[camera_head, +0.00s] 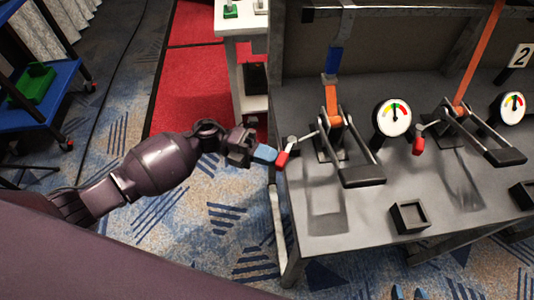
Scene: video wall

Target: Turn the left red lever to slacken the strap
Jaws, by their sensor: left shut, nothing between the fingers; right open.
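The left red lever (282,159) is a short red grip on a thin metal arm at the left side of the left ratchet (333,135). An orange strap (331,95) with a blue part above it runs up from that ratchet. My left gripper (265,154) is shut and empty, its blue fingertips right beside the red grip; I cannot tell whether they touch. My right gripper (408,294) shows only as small fingertips at the bottom edge, apart from each other and below the bench.
The grey bench (440,200) carries a left gauge (392,117), a second ratchet with another red lever (418,145), a right gauge (513,107) and a small black open box (409,216). A white shelf (240,60) stands behind. A blue cart (40,90) stands far left.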

